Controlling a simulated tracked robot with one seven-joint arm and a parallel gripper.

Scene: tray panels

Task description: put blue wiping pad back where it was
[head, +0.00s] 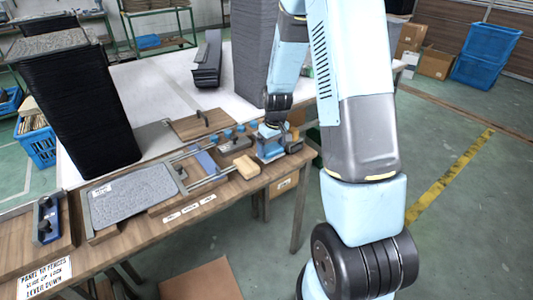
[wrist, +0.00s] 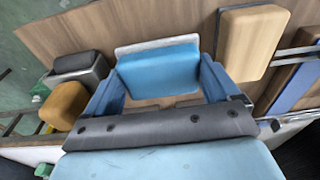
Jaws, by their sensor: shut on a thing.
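My gripper (wrist: 160,75) is shut on the blue wiping pad (wrist: 158,66), with one finger on each side of it. The pad is a light blue block with a pale grey edge along its far side. In the head view my gripper (head: 270,152) is at the right end of the wooden workbench, low over the top; the pad is hard to tell from the blue fingers there. I cannot tell whether the pad touches the wood. A tan block (wrist: 252,42) lies to the right of the pad in the wrist view and also shows in the head view (head: 246,167).
A dark grey block (wrist: 80,65) and a mustard block (wrist: 66,103) sit close left of my gripper in the wrist view. A grey tray panel (head: 135,190) lies on the bench (head: 150,232). Tall dark stacks (head: 85,115) stand behind. Metal rails run left of my gripper.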

